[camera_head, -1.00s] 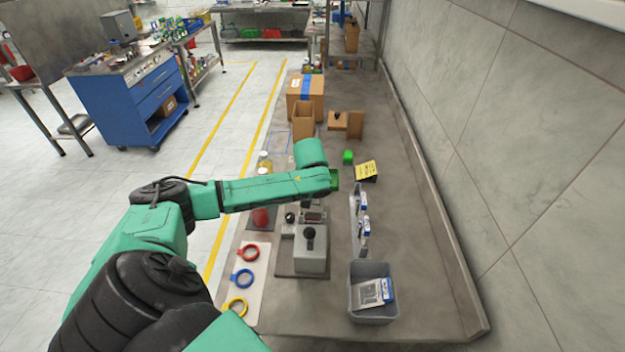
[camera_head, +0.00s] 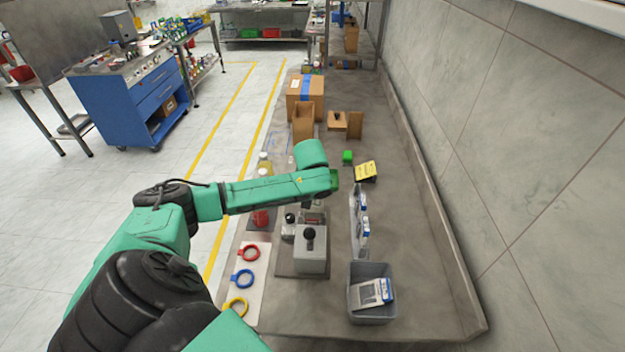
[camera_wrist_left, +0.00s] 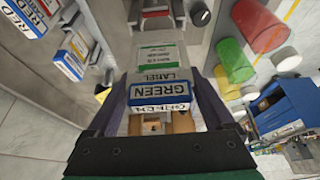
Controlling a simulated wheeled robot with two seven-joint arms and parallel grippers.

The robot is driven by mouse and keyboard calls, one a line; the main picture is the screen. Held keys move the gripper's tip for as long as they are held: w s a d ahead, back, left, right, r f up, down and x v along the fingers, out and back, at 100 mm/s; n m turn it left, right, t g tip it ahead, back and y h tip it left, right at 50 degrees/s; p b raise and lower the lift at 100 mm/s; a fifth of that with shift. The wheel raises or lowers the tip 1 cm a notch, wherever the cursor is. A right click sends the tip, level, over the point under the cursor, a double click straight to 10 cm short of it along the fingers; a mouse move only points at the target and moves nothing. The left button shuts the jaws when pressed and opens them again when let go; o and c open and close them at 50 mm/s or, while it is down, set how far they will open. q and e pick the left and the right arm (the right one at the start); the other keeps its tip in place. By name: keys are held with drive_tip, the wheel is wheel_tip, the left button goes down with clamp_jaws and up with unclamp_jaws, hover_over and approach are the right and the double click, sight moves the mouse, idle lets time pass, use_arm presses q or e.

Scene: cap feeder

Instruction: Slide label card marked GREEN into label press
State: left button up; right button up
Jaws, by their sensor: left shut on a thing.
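The GREEN label card (camera_wrist_left: 160,90) has a blue-bordered white end and a white and green face stretching forward. My left gripper (camera_wrist_left: 158,98) is shut on it, one dark finger on each side. The label press (camera_head: 311,256), a grey block with a black knob, stands on the bench. It also shows at the top of the left wrist view (camera_wrist_left: 156,14), ahead of the card and apart from it in the picture. In the head view my left arm hides most of the gripper and card, just behind the press. My right gripper is not in view.
A rack of upright label cards (camera_head: 362,222) stands right of the press. A grey bin (camera_head: 373,318) with a card in it is nearer. Red, blue and yellow rings (camera_head: 242,278) lie left.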

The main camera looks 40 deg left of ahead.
use_arm(q)
drive_tip(key=shift+f, duration=0.1)
drive_tip(key=shift+f+b, duration=0.55)
drive_tip(key=shift+f, duration=0.55)
drive_tip(key=shift+f+b, duration=1)
drive_tip(key=shift+f, duration=1.2)
drive_tip(key=o, duration=1.1)
drive_tip(key=shift+c, duration=0.2)
